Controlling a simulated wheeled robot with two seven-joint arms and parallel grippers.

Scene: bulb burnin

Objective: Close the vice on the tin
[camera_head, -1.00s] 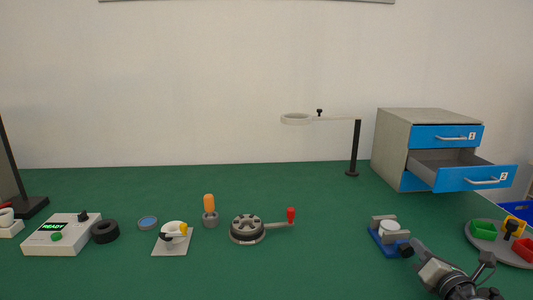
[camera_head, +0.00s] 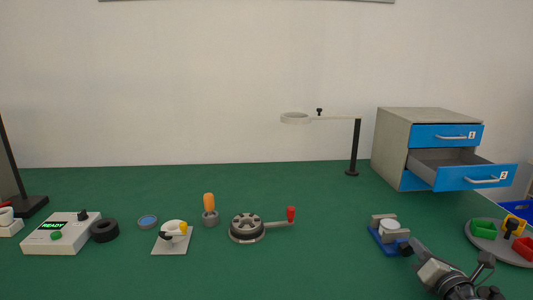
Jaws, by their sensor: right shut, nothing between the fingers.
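The vice (camera_head: 377,240) has a blue base and grey jaws and stands on the green table at the right. The white round tin (camera_head: 389,227) sits between its jaws. Whether both jaws touch the tin is too small to tell. A dark knob (camera_head: 405,249) is at the vice's front right end. My right gripper (camera_head: 415,245) is shut and empty, with its tips at or very close to that knob; contact cannot be told. My left gripper is not in view.
A drawer cabinet (camera_head: 393,140) stands behind, its lower drawer (camera_head: 475,178) pulled open. A round tray (camera_head: 484,243) with coloured bins is to the right. A crank device (camera_head: 247,229) stands left of the vice, with clear table between. A lamp-like stand (camera_head: 354,150) rises behind.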

